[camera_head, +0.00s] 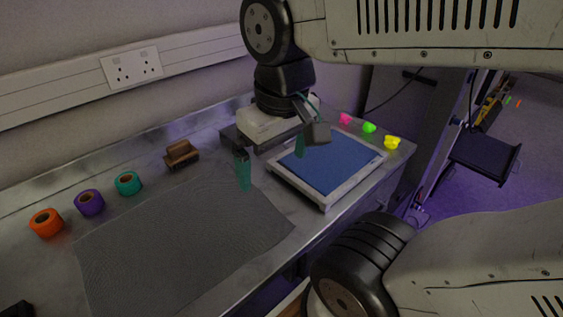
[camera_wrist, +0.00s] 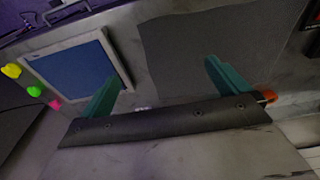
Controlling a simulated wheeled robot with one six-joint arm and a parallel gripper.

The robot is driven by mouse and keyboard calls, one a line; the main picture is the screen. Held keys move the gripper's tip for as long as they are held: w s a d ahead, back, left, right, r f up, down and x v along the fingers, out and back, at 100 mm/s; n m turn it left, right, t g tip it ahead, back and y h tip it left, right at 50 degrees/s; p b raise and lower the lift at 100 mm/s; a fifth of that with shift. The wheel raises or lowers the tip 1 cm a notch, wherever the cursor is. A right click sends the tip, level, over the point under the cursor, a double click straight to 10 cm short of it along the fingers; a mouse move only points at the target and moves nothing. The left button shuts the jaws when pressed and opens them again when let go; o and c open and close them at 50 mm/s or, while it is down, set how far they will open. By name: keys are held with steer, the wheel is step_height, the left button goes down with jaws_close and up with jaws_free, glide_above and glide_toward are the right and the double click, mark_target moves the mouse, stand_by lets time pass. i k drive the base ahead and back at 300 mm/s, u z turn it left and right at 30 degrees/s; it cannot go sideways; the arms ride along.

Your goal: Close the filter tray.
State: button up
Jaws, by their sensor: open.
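The filter tray (camera_head: 330,196) is a flat blue panel in a pale frame, lying at the right part of the grey worktop. It also shows at the upper left of the wrist view (camera_wrist: 80,70). A dark grey housing (camera_head: 232,138) sits by its back left edge, largely hidden behind my gripper; I cannot tell how the two join. My gripper (camera_head: 272,158) has teal fingers spread wide with nothing between them. It hangs above the worktop, left of the tray, with its right finger overlapping the tray's back left corner in the picture. Contact cannot be told.
A grey mat (camera_head: 185,245) covers the front left of the worktop. Orange (camera_head: 46,223), purple (camera_head: 89,203) and teal (camera_head: 128,184) rolls and a brown brush (camera_head: 181,154) stand behind it. Pink, green (camera_head: 369,128) and yellow clips lie beyond the tray. A wall socket (camera_head: 132,67) is behind.

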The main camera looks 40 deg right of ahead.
mark_target(493, 158)
steer(key=k, duration=0.5)
steer(key=z, duration=3.4)
steer(key=i, duration=3.65)
steer(key=u, duration=1.9)
